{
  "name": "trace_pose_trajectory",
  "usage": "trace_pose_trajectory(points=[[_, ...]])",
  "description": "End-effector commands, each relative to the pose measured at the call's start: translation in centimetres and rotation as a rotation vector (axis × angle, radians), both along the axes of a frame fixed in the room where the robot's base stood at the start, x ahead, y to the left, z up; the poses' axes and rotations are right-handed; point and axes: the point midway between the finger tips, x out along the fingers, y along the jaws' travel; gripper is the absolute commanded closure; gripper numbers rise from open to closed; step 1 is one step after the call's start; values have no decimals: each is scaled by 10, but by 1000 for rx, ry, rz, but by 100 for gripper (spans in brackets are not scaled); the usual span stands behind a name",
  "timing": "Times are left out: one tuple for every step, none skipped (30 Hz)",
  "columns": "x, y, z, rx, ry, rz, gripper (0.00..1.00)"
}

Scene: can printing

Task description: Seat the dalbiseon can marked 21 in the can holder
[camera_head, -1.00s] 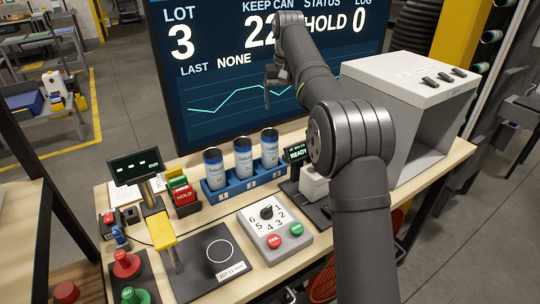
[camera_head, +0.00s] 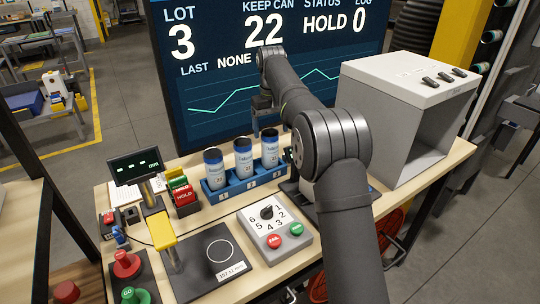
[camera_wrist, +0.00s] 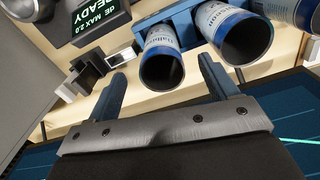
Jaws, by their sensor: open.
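Three open-topped cans with blue and pale labels stand in a blue rack: a left can (camera_head: 213,169), a middle can (camera_head: 243,158) and a right can (camera_head: 270,149). Their small number marks are too small for me to tell which is 21. My gripper (camera_head: 267,121) is open and empty, above and behind the right can. In the wrist view, the right can (camera_wrist: 162,66) shows its dark mouth between and beyond my fingers, apart from them. The middle can (camera_wrist: 238,36) is beside it. I cannot tell for sure which fixture is the can holder.
The blue rack (camera_head: 232,190) is numbered along its front. A READY display (camera_wrist: 95,18) stands beside it. A dial box (camera_head: 275,228), a dark plate with a ring (camera_head: 212,265) and a grey booth (camera_head: 405,90) share the bench. The big screen (camera_head: 235,80) stands close behind my gripper.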

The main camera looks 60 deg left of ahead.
Motion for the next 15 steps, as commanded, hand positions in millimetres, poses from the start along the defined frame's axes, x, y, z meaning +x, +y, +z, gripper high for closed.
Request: trace_pose_trajectory(points=[[0,-1,-9,-3,1,0,21],[0,0,-13,-2,0,0,21],[0,0,-18,-2,0,0,21],[0,0,-21,-1,0,0,21],[0,0,-23,-1,0,0,21],[0,0,-26,-1,0,0,21],[0,0,-27,-1,0,0,21],[0,0,-28,0,0,0,21],[0,1,-30,-1,0,0,21],[0,1,-32,-1,0,0,21],[0,2,-34,-1,0,0,21],[0,3,-38,-1,0,0,21],[1,4,-41,-1,0,0,21],[1,5,-45,-2,0,0,21],[1,7,-51,-2,0,0,21]])
